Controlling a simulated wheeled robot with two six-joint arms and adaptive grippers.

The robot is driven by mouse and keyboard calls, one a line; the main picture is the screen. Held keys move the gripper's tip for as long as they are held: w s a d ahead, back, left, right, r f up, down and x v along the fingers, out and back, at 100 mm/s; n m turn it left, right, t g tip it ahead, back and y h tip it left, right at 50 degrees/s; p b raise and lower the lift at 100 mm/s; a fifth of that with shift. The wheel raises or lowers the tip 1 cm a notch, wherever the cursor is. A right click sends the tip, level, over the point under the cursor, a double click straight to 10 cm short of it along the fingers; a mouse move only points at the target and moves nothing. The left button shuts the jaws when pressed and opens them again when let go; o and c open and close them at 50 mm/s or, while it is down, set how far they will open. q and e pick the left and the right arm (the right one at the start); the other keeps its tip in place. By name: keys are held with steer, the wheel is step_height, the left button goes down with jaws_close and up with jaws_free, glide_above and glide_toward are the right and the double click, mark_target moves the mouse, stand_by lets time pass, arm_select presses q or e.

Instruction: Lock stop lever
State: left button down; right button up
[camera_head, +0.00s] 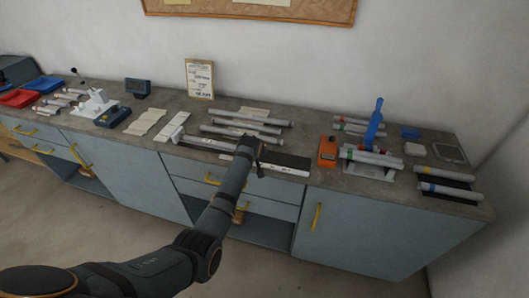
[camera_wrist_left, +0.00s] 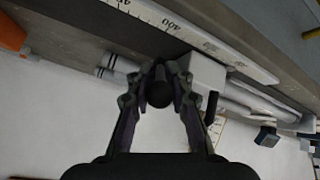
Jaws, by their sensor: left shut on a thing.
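My left gripper (camera_head: 252,152) reaches over the middle of the workbench, at a long measuring rail (camera_head: 210,145). In the left wrist view its two fingers (camera_wrist_left: 160,75) are shut on a dark round knob (camera_wrist_left: 160,93), seen end-on. A pale stop block (camera_wrist_left: 206,74) sits beside the fingers, against the white scale (camera_wrist_left: 190,35) with black numbers. A thin dark lever-like piece (camera_wrist_left: 211,108) shows just right of the fingers. Whether it is joined to the knob cannot be told. My right gripper is not in view.
Several grey tubes (camera_head: 250,122) lie behind the rail. An orange device (camera_head: 328,151) and a fixture with a blue upright handle (camera_head: 375,122) stand to the right. Tubes with coloured bands (camera_head: 450,190) lie at the far right. Red and blue trays (camera_head: 18,97) are at the far left.

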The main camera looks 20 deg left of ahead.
arm_select(q)
steer(key=shift+s+a+f+t+b, duration=0.1)
steer(key=shift+s+f+t+b, duration=0.2)
steer(key=shift+f+t+b, duration=0.3)
steer(key=t+b, duration=0.1)
steer(key=f+t+b, duration=0.1)
steer(key=t+b, duration=0.1)
steer(key=shift+s+f+b, duration=0.1)
steer(key=shift+s+b, duration=0.15)
steer(key=shift+b, duration=0.05)
steer(key=shift+s+t+b, duration=0.1)
steer(key=shift+t+b, duration=0.6)
steer(key=shift+b, duration=0.4)
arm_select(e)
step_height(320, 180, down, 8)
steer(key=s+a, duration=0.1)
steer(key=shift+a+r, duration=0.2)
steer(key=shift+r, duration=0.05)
arm_select(q)
steer(key=c, duration=1.4)
jaws_free()
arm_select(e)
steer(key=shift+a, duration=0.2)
arm_select(q)
steer(key=v, duration=0.8)
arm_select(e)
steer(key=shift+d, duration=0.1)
